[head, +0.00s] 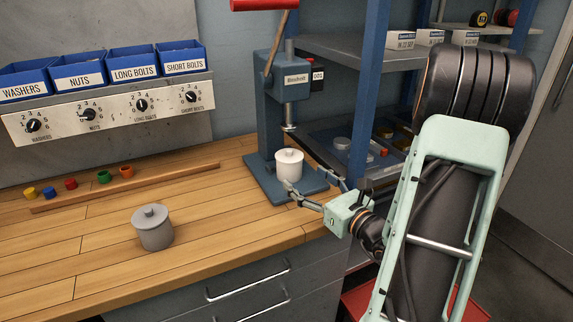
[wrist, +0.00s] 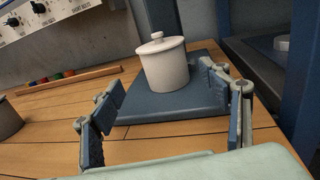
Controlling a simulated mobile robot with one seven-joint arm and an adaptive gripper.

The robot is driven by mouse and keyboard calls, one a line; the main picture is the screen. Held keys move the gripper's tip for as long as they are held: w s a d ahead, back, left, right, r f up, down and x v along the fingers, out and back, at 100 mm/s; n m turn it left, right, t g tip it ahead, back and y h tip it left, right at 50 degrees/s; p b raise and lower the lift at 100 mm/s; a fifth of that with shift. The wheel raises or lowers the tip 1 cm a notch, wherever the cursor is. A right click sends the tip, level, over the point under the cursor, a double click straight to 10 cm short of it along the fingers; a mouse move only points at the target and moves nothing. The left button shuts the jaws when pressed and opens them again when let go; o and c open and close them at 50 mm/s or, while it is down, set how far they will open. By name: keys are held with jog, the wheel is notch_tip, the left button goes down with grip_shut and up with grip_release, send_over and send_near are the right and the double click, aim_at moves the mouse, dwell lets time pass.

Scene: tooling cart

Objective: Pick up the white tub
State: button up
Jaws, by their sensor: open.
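The white tub (head: 289,165) has a knobbed lid and stands upright on the blue base plate (head: 262,190) of the press. It also shows in the wrist view (wrist: 165,66), beyond my fingertips and between them, nearer the right finger. My gripper (head: 309,190) is open and empty in front of the tub, its two fingers spread with blue pads. In the wrist view my gripper (wrist: 160,92) shows both fingers clearly, with nothing between the pads. In the head view one finger overlaps the tub's lower front edge; I cannot tell whether it touches.
The press (head: 285,90) rises above and behind the tub, its ram overhead. A grey lidded tub (head: 153,229) stands on the wooden bench (head: 80,265) at left. A blue shelf post (head: 366,100) stands to the right. Several coloured pieces lie along a wooden strip (head: 140,184).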

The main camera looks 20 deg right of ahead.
aim_at(294, 170)
jog(key=w, duration=0.3)
jog(key=shift+w+a, duration=0.1)
jog(key=shift+a, duration=0.2)
jog(key=shift+w+a+r, duration=0.1)
jog(key=shift+w+r, duration=0.05)
jog(key=shift+w, duration=1.2)
jog(key=shift+w+a+r, duration=0.1)
jog(key=shift+w+r, duration=0.05)
jog(key=shift+w, duration=1.2)
jog(key=c, duration=1.4)
jog(key=shift+o, duration=0.2)
jog(key=shift+r, duration=0.1)
